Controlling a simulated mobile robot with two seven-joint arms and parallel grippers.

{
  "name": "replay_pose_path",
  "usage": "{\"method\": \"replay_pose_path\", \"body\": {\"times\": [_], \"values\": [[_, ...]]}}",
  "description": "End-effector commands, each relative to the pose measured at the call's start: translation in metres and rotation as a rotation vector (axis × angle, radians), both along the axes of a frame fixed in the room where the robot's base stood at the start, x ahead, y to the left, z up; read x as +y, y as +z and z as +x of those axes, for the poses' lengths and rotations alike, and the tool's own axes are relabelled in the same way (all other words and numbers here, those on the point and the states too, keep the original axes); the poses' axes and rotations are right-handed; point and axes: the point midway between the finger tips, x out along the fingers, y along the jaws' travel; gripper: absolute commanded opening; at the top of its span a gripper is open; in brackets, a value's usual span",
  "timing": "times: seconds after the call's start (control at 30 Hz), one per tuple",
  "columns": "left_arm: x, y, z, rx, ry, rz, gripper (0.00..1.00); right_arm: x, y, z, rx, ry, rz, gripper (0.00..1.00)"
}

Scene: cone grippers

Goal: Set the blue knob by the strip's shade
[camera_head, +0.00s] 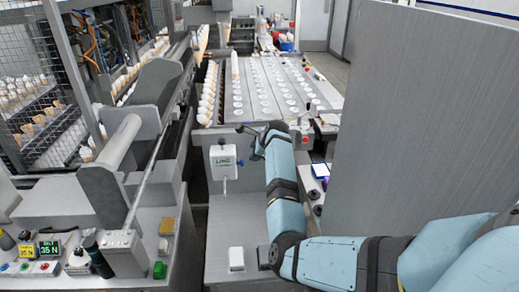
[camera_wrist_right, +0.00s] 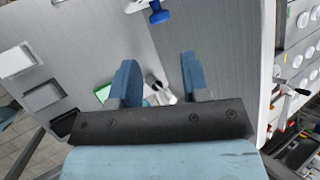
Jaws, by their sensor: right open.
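A blue knob on a white mount also shows at the top of the right wrist view (camera_wrist_right: 158,13). My right gripper (camera_head: 247,142) is near the box's upper right. Its two blue fingers are apart and nothing is gripped between them (camera_wrist_right: 160,76). A green patch (camera_wrist_right: 103,92) is partly hidden behind the left finger. I cannot make out which item is the strip or its shade. My left gripper is out of view.
A conveyor table with rows of round white pockets (camera_head: 265,87) lies behind. A tall grey panel (camera_head: 420,130) closes off the right side.

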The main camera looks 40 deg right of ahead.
Motion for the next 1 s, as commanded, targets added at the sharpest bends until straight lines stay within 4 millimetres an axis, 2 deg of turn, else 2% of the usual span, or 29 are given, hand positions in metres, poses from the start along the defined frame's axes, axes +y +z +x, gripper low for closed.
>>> {"method": "replay_pose_path", "body": {"times": [0.1,0.3,0.67,1.0], "values": [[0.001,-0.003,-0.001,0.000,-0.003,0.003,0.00,-0.002,0.015,-0.012,-0.003,-0.001,-0.001,0.43],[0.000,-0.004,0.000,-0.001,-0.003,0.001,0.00,-0.003,0.028,-0.022,-0.001,0.000,0.000,0.43],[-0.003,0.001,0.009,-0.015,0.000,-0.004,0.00,-0.003,0.030,-0.023,0.000,0.000,0.000,0.43],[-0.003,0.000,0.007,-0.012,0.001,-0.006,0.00,-0.003,0.029,-0.023,0.000,0.000,0.000,0.43]]}}
